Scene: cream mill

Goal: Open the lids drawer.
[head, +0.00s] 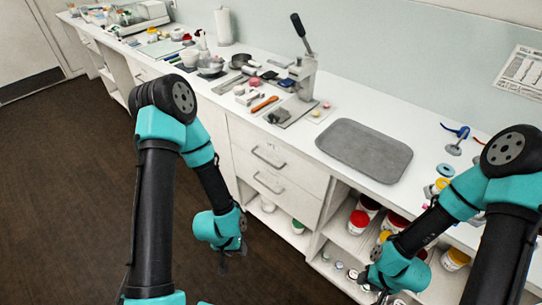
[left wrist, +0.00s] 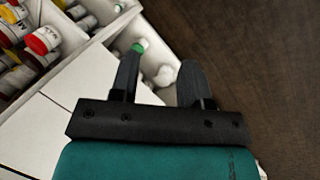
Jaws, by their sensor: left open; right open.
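Two white drawers are stacked in the cabinet under the counter, the upper drawer (head: 278,150) and the lower drawer (head: 285,192). Each has a grey bar handle, the upper handle (head: 268,157) and the lower handle (head: 267,182). Both drawers look shut; I cannot read which one is the lids drawer. My left gripper (head: 225,264) is open and empty, low in front of the cabinet and apart from the handles. In the left wrist view its two fingers (left wrist: 158,80) are spread. My right gripper (head: 383,294) is open near the lower shelves at the right.
Open shelves (head: 345,238) with jars and tubs lie right of the drawers; they also show in the left wrist view (left wrist: 60,70). A grey tray (head: 365,150) and a press (head: 302,75) stand on the counter. The dark floor (head: 70,190) is clear.

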